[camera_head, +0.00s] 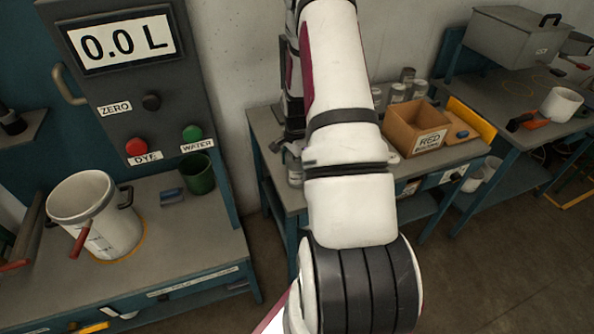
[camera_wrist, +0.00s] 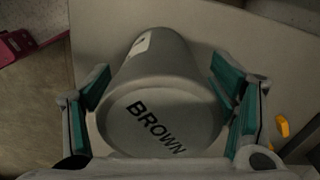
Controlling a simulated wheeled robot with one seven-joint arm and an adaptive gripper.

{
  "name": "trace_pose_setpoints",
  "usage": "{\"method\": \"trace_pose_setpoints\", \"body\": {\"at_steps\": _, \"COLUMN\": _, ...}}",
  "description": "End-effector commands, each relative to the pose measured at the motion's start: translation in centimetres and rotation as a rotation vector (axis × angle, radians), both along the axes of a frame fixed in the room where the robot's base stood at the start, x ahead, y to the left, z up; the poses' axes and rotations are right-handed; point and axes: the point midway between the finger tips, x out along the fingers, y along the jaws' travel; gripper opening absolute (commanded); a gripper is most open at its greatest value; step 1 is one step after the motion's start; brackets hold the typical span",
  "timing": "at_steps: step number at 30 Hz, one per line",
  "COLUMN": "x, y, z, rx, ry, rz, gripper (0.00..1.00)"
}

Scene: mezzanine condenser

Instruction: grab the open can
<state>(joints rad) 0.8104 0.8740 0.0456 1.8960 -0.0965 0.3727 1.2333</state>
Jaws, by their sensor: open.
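A grey can marked BROWN (camera_wrist: 160,105) stands between the teal-padded fingers of my gripper (camera_wrist: 160,70) in the wrist view. The fingers are open, one on each side of the can, and I see no clear grip on it. The lettered face is turned to the wrist camera and looks flat and closed; no opening shows. A white label is on its side. In the head view my arm covers most of this spot; part of a can (camera_head: 295,177) shows below my gripper (camera_head: 287,150).
Several grey cans (camera_head: 397,92) stand at the back of the middle table (camera_head: 263,125). A cardboard box marked RED (camera_head: 414,126) is right of my arm. At left are a white pail (camera_head: 105,225), a green cup (camera_head: 197,174) and a dispenser panel (camera_head: 130,65). A white pot (camera_head: 562,104) stands at right.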

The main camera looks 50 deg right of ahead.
Motion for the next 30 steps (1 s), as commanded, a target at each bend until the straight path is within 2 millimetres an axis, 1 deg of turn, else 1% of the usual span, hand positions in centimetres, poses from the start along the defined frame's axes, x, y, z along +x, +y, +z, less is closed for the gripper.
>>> {"method": "trace_pose_setpoints", "body": {"at_steps": 2, "x": 0.0, "y": 0.0, "z": 0.0, "rx": 0.000, "ry": 0.000, "rz": 0.000, "gripper": 0.77}}
{"method": "trace_pose_setpoints", "body": {"at_steps": 3, "x": 0.0, "y": 0.0, "z": 0.0, "rx": 0.000, "ry": 0.000, "rz": 0.000, "gripper": 0.68}}
{"method": "trace_pose_setpoints", "body": {"at_steps": 5, "x": 0.0, "y": 0.0, "z": 0.0, "rx": 0.000, "ry": 0.000, "rz": 0.000, "gripper": 0.55}}
{"method": "trace_pose_setpoints", "body": {"at_steps": 6, "x": 0.0, "y": 0.0, "z": 0.0, "rx": 0.000, "ry": 0.000, "rz": 0.000, "gripper": 0.46}}
{"method": "trace_pose_setpoints", "body": {"at_steps": 8, "x": 0.0, "y": 0.0, "z": 0.0, "rx": 0.000, "ry": 0.000, "rz": 0.000, "gripper": 0.32}}
{"method": "trace_pose_setpoints", "body": {"at_steps": 9, "x": 0.0, "y": 0.0, "z": 0.0, "rx": 0.000, "ry": 0.000, "rz": 0.000, "gripper": 0.23}}
{"method": "trace_pose_setpoints", "body": {"at_steps": 10, "x": 0.0, "y": 0.0, "z": 0.0, "rx": 0.000, "ry": 0.000, "rz": 0.000, "gripper": 0.16}}
{"method": "trace_pose_setpoints", "body": {"at_steps": 20, "x": 0.0, "y": 0.0, "z": 0.2, "rx": 0.000, "ry": -0.001, "rz": 0.000, "gripper": 0.15}}
{"method": "trace_pose_setpoints", "body": {"at_steps": 21, "x": 0.1, "y": 0.0, "z": 0.2, "rx": -0.001, "ry": -0.001, "rz": 0.000, "gripper": 0.09}}
{"method": "trace_pose_setpoints", "body": {"at_steps": 22, "x": 0.1, "y": 0.0, "z": 0.3, "rx": -0.001, "ry": -0.001, "rz": 0.000, "gripper": 0.09}}
{"method": "trace_pose_setpoints", "body": {"at_steps": 30, "x": 0.1, "y": -0.1, "z": 1.9, "rx": -0.002, "ry": -0.002, "rz": 0.000, "gripper": 0.09}}
